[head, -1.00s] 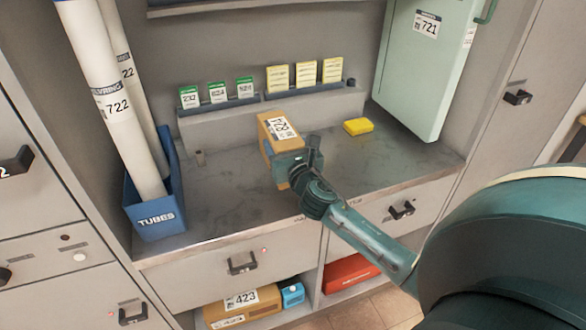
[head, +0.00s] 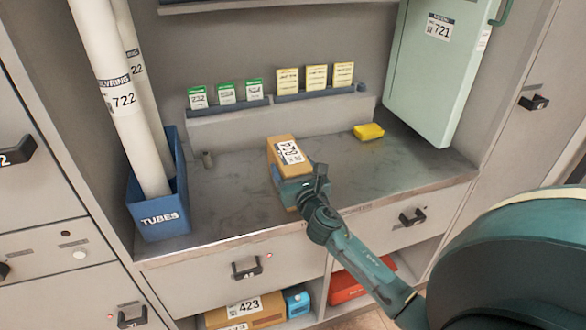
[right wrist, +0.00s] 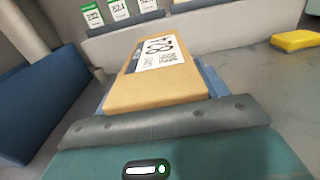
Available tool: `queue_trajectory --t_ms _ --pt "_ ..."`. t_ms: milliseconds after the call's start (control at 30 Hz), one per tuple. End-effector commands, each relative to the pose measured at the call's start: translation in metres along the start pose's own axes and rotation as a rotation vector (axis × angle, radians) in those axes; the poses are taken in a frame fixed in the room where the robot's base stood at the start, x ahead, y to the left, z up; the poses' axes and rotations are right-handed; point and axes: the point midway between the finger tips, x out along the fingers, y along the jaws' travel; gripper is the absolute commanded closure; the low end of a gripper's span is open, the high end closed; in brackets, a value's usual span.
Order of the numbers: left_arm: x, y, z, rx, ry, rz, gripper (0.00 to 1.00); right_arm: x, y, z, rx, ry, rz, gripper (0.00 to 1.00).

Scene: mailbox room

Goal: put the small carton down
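The small carton (head: 281,146) is a tan box with a white label reading 824 on its upper face. It is over the middle of the grey counter (head: 235,195). My right gripper (head: 292,186) is shut on the carton's near end, its fingers along the sides. In the right wrist view the carton (right wrist: 165,85) points away from the gripper. The carton is low and close to the counter top, but I cannot tell if it touches. Its underside is hidden. My left gripper is not in view.
A blue TUBES bin (head: 160,212) with white tubes stands at the left. A yellow block (head: 368,131) lies at the back right, near a pale green case (head: 436,70). A raised ledge (head: 240,128) with cards runs along the back. Counter beside the carton is clear.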

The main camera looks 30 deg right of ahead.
Motion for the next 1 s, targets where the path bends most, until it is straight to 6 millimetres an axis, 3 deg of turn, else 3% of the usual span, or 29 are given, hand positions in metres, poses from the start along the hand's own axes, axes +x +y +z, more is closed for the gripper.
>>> queue_trajectory --t_ms 167,467,567,1000 --pt "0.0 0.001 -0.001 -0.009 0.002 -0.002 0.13 0.0 0.0 0.0 0.0 0.0 0.0 0.15" --pt "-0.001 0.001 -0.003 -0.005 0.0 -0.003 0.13 -0.001 0.0 0.004 0.0 0.0 0.0 0.15" --pt "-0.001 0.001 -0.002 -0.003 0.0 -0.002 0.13 -0.014 0.0 0.001 -0.001 0.002 0.001 0.15" --pt "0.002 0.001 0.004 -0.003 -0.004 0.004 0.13 -0.102 0.0 0.0 0.001 0.002 0.001 0.15"
